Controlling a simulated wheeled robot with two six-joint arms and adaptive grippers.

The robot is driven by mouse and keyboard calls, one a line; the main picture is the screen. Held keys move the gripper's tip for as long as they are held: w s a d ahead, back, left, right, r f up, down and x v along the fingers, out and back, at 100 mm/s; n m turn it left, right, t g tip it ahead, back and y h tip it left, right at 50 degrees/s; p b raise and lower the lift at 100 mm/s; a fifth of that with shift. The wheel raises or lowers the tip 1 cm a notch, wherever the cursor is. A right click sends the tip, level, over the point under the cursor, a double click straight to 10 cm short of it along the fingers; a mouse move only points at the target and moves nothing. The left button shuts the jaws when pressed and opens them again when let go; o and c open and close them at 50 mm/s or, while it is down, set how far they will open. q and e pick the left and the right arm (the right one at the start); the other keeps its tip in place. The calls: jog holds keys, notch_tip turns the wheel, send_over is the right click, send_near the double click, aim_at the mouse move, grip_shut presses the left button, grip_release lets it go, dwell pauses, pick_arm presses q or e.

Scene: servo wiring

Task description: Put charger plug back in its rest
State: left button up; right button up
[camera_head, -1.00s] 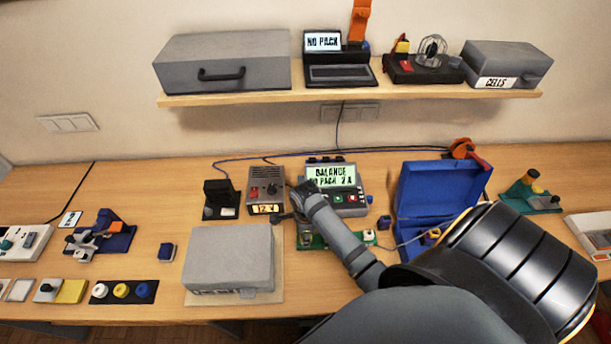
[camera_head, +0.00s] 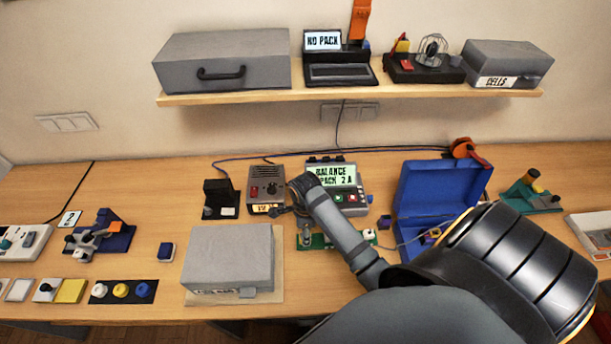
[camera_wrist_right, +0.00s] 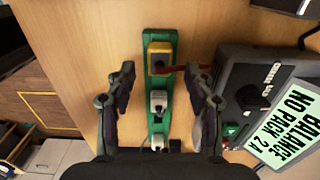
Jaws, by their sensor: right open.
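A green strip (camera_wrist_right: 157,105) lies on the bench below the charger (camera_head: 349,197); it also shows in the head view (camera_head: 320,241). In the right wrist view a yellow block with a dark top (camera_wrist_right: 159,58) sits at its far end, and a red lead runs from it toward the charger. My left gripper is not in view.
A grey box (camera_head: 228,257) stands left of the strip, and a power supply (camera_head: 264,187) stands left of the charger. An open blue case (camera_head: 440,190) stands to the right. My right arm hides part of the bench.

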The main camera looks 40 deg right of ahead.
notch_tip(320, 180, up, 8)
dwell(0.9)
